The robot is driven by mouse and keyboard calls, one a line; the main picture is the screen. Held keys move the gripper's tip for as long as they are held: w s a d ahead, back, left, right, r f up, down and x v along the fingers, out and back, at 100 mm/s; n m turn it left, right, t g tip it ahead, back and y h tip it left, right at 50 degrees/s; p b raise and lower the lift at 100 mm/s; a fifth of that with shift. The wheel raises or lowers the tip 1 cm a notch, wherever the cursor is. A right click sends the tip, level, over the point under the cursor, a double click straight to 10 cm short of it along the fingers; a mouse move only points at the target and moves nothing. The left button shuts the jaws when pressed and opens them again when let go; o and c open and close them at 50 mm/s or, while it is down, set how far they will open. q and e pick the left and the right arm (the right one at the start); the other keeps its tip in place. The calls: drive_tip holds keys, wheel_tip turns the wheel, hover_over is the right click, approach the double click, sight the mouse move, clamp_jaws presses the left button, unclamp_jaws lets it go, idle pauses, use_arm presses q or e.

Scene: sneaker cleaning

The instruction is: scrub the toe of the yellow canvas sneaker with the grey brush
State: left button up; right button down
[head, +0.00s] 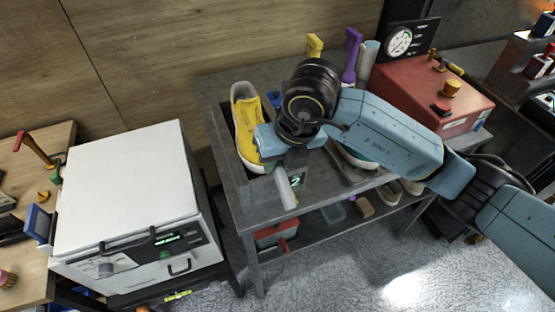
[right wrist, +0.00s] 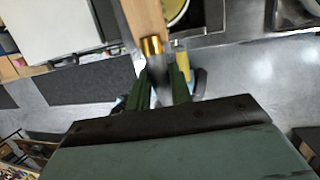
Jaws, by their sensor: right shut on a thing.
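The yellow canvas sneaker (head: 246,118) sits on the grey table, in a dark bay at its left end, with its lower end toward the front edge. My right gripper (head: 284,170) is over the front left of the table, just right of the sneaker's lower end, and covers part of it. In the right wrist view its green fingers are shut on the grey brush (right wrist: 151,46), which shows a brass-coloured band and a pale wooden part. A yellow curved edge shows beside the brush; contact between them cannot be told. My left gripper is not in view.
A white boxy machine (head: 130,190) stands left of the table. A red box with a gauge (head: 430,90) is at the right. Purple (head: 351,52) and yellow (head: 314,45) handles stand at the back. My right arm hides the table's middle and another shoe partly. A lower shelf holds more shoes.

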sight(281, 169)
drive_tip(key=shift+a+p+v, duration=0.25)
drive_tip(key=shift+p+v, duration=0.3)
drive_tip(key=shift+v, duration=0.65)
drive_tip(key=shift+s+r, duration=0.1)
drive_tip(key=shift+p+v, duration=0.8)
drive_tip(key=shift+v, duration=0.7)
drive_tip(key=shift+s+a, duration=0.1)
drive_tip(key=shift+a, duration=0.1)
